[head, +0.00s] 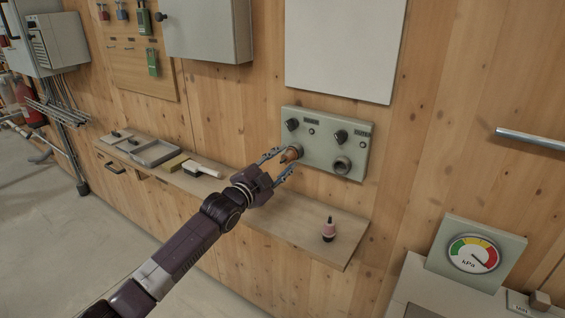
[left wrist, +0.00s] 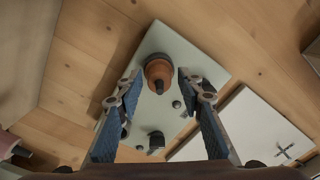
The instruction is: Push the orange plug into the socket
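The orange plug (head: 290,155) sits at the left socket (head: 298,148) of a grey-green wall panel (head: 323,150). In the left wrist view the orange plug (left wrist: 158,73) shows end-on with a dark ring around it. I cannot tell how deep it sits. My left gripper (head: 283,161) is open, with its fingertips on either side of the plug. In the left wrist view there is a gap between the plug and each finger of the gripper (left wrist: 159,78). My right gripper is out of view.
The panel has a second, empty-looking socket (head: 342,165) at right and two black knobs above. A pink plug with a black tip (head: 329,230) stands on the wooden shelf (head: 300,222) below. A brush (head: 203,170) and trays lie further left. A pressure gauge (head: 474,254) is at lower right.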

